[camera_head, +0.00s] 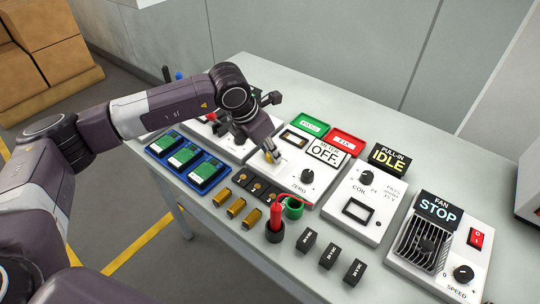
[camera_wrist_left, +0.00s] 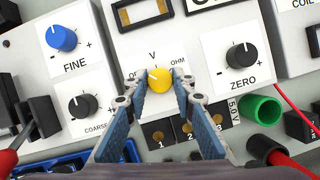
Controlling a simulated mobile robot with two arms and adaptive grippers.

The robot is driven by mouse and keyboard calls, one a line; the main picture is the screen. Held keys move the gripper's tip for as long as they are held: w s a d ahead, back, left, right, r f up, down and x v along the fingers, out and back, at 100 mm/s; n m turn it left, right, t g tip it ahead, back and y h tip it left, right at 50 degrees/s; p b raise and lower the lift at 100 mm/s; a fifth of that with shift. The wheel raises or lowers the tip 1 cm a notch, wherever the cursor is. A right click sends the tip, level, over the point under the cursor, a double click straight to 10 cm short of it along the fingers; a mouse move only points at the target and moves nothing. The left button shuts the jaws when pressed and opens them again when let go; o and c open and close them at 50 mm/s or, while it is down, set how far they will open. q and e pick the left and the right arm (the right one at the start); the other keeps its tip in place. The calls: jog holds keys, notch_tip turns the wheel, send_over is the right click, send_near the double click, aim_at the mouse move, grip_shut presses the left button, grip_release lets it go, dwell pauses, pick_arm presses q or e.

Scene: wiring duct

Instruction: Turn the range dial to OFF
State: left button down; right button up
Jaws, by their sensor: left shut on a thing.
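The range dial (camera_wrist_left: 160,80) is a yellow round knob on a white meter panel (camera_wrist_left: 135,48). Labels V and OHM show above and right of it; the label on its left is partly covered. Its pale mark points up and left in the left wrist view. My left gripper (camera_head: 272,156) is shut on the dial, one blue-padded finger on each side, as the left wrist view also shows (camera_wrist_left: 160,86). The meter display (camera_head: 326,153) reads OFF in the head view. My right gripper is not in view.
A black ZERO knob (camera_head: 307,176) sits right of the dial. Blue FINE (camera_wrist_left: 61,37) and black COARSE (camera_wrist_left: 80,105) knobs are on its left. Green (camera_head: 292,208) and red (camera_head: 276,222) parts stand in front, near brass cylinders (camera_head: 236,207) and blue trays (camera_head: 206,173).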

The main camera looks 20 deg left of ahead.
pick_arm(q)
jog(key=shift+r+n+t+y+b, duration=0.1)
jog(key=shift+n+t+y+b, duration=0.3)
jog(key=shift+n+b, duration=0.9)
jog(key=c, duration=1.7)
grip_release()
jog(key=shift+o, duration=0.2)
jog(key=v, duration=1.2)
jog(key=shift+d, duration=0.2)
jog(key=shift+w+r, duration=0.1)
jog(key=shift+w, duration=0.05)
